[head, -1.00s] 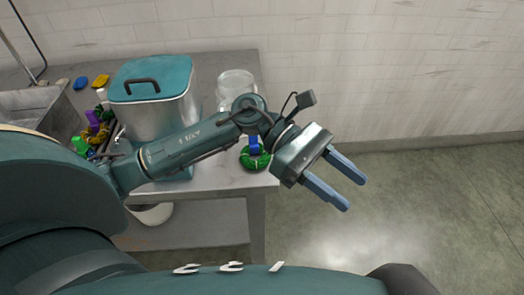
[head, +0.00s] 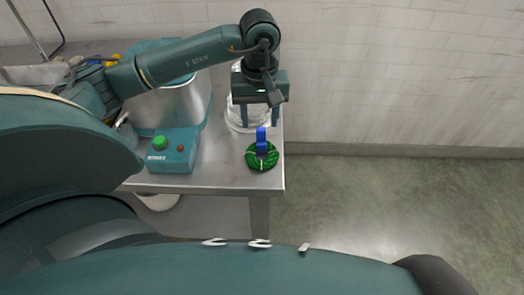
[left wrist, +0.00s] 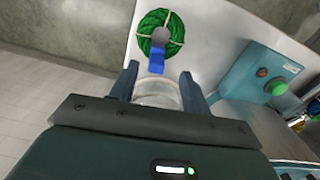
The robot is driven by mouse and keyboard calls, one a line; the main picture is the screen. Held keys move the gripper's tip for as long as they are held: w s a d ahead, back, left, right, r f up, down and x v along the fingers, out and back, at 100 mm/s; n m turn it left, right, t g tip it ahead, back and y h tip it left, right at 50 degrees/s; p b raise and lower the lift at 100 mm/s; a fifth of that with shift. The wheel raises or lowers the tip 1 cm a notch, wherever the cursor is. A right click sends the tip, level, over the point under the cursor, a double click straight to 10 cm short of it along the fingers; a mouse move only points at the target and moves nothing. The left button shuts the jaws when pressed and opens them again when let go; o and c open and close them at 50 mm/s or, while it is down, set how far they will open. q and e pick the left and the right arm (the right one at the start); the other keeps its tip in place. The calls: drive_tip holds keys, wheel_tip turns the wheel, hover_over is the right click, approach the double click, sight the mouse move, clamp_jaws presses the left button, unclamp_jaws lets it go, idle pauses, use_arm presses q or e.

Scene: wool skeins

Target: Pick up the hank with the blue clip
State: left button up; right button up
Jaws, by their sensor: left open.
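The green hank (head: 262,160) with the blue clip (head: 261,140) lies near the right end of the metal table. In the left wrist view the green hank (left wrist: 158,27) lies beyond the fingertips, with its blue clip (left wrist: 156,60) on the near side. My left gripper (head: 259,122) is above the table just behind the hank in the head view. It is open, with nothing held, and its fingers (left wrist: 158,75) are apart from the hank and clip. My right gripper is in neither view.
A clear jar (head: 236,112) stands behind the hank, partly hidden by my gripper. A teal box with a green button (head: 175,150) sits to the left, before a large metal pot (head: 170,108). The table's right edge (head: 283,150) is close to the hank.

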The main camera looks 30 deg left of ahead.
sight(261, 131)
use_arm(q)
drive_tip(key=f, duration=0.5)
drive_tip(key=shift+w+f+p, duration=0.2)
drive_tip(key=shift+f+p, duration=0.1)
drive_tip(key=shift+p, duration=0.1)
clamp_jaws()
